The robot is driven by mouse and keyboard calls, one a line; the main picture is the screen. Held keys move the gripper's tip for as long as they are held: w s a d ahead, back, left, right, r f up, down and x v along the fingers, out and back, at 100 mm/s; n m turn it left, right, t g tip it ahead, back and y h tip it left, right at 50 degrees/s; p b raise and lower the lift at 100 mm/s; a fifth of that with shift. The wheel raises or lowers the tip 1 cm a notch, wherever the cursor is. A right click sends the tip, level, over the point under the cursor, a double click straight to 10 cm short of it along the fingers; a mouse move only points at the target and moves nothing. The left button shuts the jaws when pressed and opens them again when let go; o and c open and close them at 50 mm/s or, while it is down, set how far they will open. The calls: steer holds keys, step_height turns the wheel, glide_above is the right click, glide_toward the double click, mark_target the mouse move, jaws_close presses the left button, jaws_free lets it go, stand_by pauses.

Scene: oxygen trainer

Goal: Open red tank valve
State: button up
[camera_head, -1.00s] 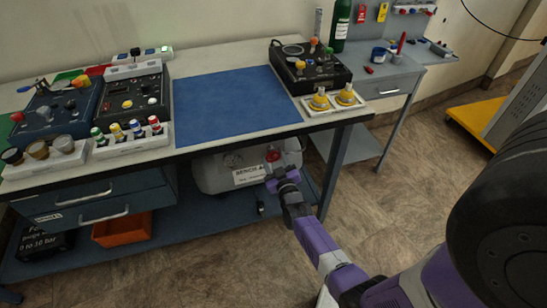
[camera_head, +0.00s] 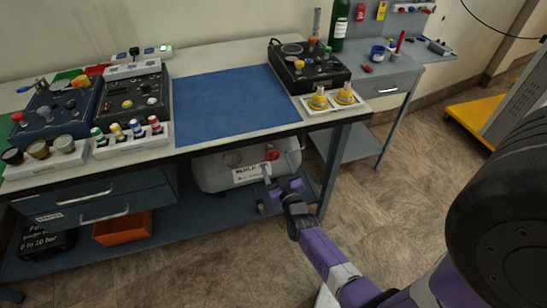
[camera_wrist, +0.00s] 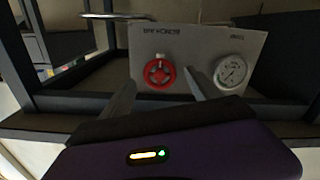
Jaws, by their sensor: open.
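The red tank valve (camera_head: 271,154) is a small round handwheel on the light grey tank (camera_head: 222,172) under the bench. In the wrist view the red valve (camera_wrist: 159,73) faces me on a grey panel (camera_wrist: 197,52), left of a round gauge (camera_wrist: 230,72). My gripper (camera_head: 281,178) is just below and in front of the valve in the head view. In the wrist view its two fingers (camera_wrist: 158,97) are apart and empty, with the valve beyond and between them, slightly above. I see no contact with the valve.
The bench top (camera_head: 214,57) overhangs the tank. A bench leg (camera_head: 334,172) stands just right of my gripper. The lower shelf (camera_head: 165,236) carries an orange bin (camera_head: 122,229) at left. Open floor (camera_head: 225,275) lies in front of the bench.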

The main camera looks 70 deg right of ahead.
steer(key=shift+v, duration=1.8)
steer(key=s+a+r+n+t+y, duration=0.1)
steer(key=s+a+r+t+y, duration=0.15)
steer(key=a+r, duration=0.5)
steer(key=s+a+r+n+t+y, duration=0.1)
steer(key=a+r+t+y, duration=0.2)
steer(key=a, duration=0.8)
steer(key=s+a+r+n+g+y, duration=0.1)
steer(key=s+a+r+n+y, duration=0.1)
steer(key=s+a+r+y, duration=0.2)
steer(key=s+a+r+n+g+y, duration=0.1)
steer(key=s+a+r+y, duration=0.3)
steer(key=s+a, duration=0.5)
steer(key=a+r+n, duration=0.1)
steer(key=a+r, duration=0.1)
steer(key=a, duration=0.2)
steer(key=shift+s+a+r+n, duration=0.35)
steer(key=shift+s+n, duration=0.05)
